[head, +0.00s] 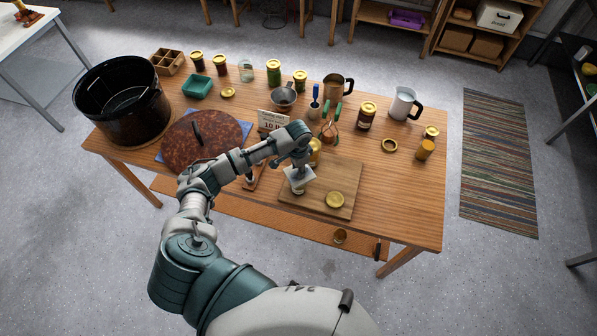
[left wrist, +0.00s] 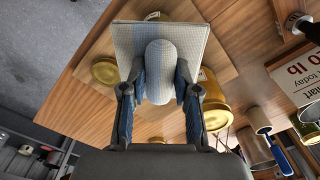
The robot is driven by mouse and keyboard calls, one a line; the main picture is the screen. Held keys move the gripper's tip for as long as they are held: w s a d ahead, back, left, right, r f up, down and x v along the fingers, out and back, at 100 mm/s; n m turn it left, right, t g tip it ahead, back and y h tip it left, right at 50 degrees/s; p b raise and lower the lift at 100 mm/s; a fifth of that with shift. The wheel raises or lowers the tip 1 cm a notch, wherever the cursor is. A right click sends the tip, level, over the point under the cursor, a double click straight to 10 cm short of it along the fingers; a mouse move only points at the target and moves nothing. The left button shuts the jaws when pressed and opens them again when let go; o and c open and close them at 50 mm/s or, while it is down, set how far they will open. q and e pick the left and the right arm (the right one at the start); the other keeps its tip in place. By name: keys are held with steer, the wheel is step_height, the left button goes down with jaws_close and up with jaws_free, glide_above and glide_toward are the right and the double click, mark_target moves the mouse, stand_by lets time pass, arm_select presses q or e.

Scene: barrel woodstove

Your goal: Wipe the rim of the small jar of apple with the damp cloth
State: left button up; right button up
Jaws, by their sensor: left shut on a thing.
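My left gripper (head: 298,168) is shut on the pale grey damp cloth (head: 302,181) above the left part of the wooden board (head: 350,178). In the left wrist view, the fingers (left wrist: 160,92) pinch a rounded grey bulge of the cloth, and its flat square part (left wrist: 126,42) spreads beyond them. A small pale shape shows just under the cloth in the head view; whether it is the small jar of apple, and whether the cloth touches it, I cannot tell. A yellow jar (head: 315,152) stands right behind the gripper, partly hidden. My right gripper is not in view.
A gold lid (head: 335,200) lies on the board's front right. A sign card (head: 272,120), a small metal pot (head: 284,97) and a dark jar (head: 366,115) stand behind. A large black pot (head: 120,100) stands at the left. The table's right front is clear.

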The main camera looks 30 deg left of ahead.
arm_select(q)
steer(key=shift+r, duration=2.4)
